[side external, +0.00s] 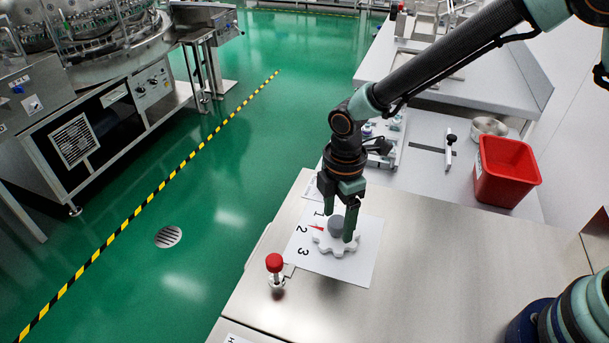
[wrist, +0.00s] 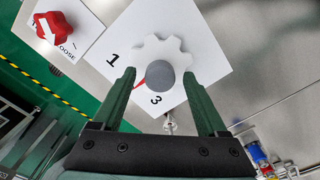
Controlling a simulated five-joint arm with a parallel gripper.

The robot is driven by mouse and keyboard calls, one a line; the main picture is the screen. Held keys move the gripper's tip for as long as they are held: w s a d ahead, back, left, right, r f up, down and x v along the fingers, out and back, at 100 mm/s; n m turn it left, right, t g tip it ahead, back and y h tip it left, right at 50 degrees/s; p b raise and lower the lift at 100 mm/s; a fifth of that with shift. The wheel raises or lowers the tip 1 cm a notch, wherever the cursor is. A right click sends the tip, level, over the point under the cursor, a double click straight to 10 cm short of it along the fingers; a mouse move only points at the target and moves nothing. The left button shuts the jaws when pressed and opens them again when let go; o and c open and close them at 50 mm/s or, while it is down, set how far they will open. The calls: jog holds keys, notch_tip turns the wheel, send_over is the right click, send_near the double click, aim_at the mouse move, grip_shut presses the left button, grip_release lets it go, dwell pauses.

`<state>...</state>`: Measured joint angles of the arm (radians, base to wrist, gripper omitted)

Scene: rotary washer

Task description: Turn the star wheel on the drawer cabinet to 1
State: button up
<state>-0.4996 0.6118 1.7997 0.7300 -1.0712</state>
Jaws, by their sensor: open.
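The white star wheel (side external: 333,243) with its round grey hub (side external: 336,224) lies on a white card (side external: 360,265) on the steel cabinet top. Its red pointer (side external: 317,227) is by the 2, between the printed 1 (side external: 318,213) and 3 (side external: 303,252). The wrist view shows the wheel (wrist: 166,48), the hub (wrist: 160,75) and the pointer (wrist: 141,82); the 2 is not visible there. My gripper (side external: 339,226) is open above the wheel, one finger on each side of the hub. I cannot tell whether the fingers touch it.
A red-topped metal post (side external: 275,265) stands at the card's lower left. A red knob with a white arrow (wrist: 52,28) sits on another card in the wrist view. A red bin (side external: 506,172) stands at the right. The steel top right of the card is clear.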

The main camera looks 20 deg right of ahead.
jog(key=shift+c, duration=0.3)
grip_shut()
jog(key=m, duration=0.8)
jog(key=shift+m, duration=0.3)
dwell(0.4)
jog(key=shift+o, duration=0.3)
grip_release()
